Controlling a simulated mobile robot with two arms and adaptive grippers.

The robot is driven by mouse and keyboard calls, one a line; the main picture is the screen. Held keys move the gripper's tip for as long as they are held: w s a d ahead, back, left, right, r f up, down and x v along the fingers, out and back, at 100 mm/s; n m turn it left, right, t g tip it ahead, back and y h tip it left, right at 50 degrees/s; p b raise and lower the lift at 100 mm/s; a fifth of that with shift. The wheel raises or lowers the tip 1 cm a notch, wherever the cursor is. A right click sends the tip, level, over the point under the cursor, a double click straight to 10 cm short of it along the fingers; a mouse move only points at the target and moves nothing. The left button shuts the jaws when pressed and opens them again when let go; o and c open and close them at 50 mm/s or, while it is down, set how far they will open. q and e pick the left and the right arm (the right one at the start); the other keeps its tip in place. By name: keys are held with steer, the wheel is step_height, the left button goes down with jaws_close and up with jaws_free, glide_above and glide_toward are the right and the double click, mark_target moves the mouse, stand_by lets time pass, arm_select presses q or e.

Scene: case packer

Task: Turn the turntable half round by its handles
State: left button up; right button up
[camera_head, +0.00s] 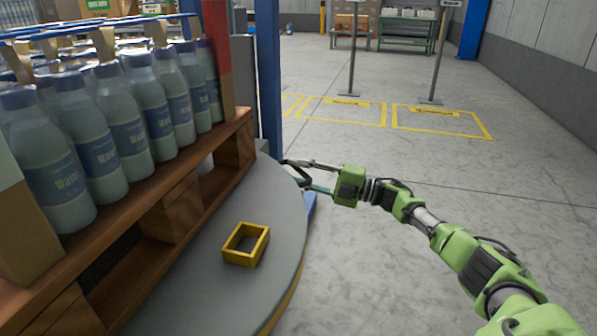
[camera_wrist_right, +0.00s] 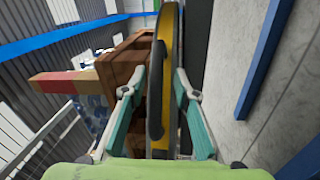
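The grey round turntable (camera_head: 215,280) carries a wooden pallet (camera_head: 190,190) loaded with water bottles (camera_head: 130,125). A yellow rectangular frame, which looks like a handle (camera_head: 262,248), stands on its top near the edge. My right gripper (camera_head: 291,174) is at the far right part of the turntable's rim, its fingers spread. In the right wrist view, my right gripper (camera_wrist_right: 160,82) has its fingers on either side of the yellow-edged rim (camera_wrist_right: 170,45) and a dark upright bar (camera_wrist_right: 156,105). I cannot tell whether either finger touches them. My left gripper is out of view.
A blue post (camera_head: 268,75) stands just behind the turntable. Yellow floor markings (camera_head: 440,122) and sign stands (camera_head: 352,60) are farther back. A green rack (camera_head: 405,32) stands at the back. The grey floor to the right is open.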

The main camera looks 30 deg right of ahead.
steer(key=shift+d+r, duration=0.1)
steer(key=shift+d, duration=0.1)
steer(key=shift+s+d, duration=0.25)
steer(key=v, duration=1.1)
steer(key=shift+s, duration=0.15)
